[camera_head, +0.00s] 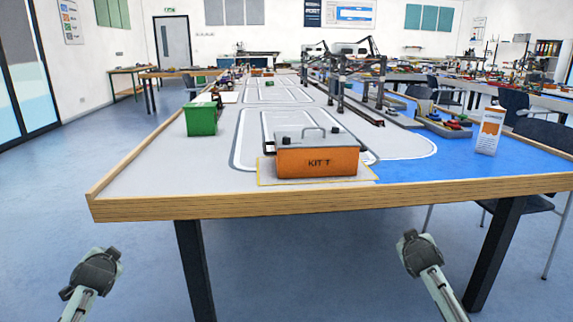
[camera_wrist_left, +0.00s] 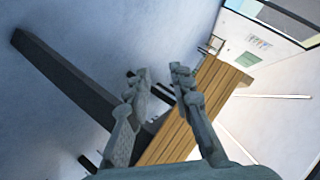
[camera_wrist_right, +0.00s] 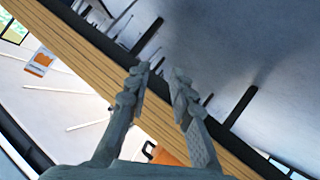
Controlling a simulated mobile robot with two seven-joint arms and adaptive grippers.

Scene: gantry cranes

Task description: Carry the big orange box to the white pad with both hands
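The big orange box (camera_head: 316,161), marked KIT T, sits upright near the table's front edge. It has a grey top with a handle and dark side grips. It stands on a yellow-outlined patch (camera_head: 367,174). Part of it shows behind the table edge in the right wrist view (camera_wrist_right: 166,156). A pale flat patch (camera_head: 229,97) lies behind the green bin; I cannot tell if it is the white pad. My left gripper (camera_head: 95,262) and right gripper (camera_head: 412,240) are apart from the box, in front of the table. Fingers are apart and empty in the left wrist view (camera_wrist_left: 160,72) and right wrist view (camera_wrist_right: 160,72).
The long table (camera_head: 140,175) has a wooden front edge (camera_head: 300,203) between my grippers and the box. A green bin (camera_head: 201,119) stands left of the box. A white-orange carton (camera_head: 490,131) stands at right. Model gantry cranes (camera_head: 357,85) stand farther back.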

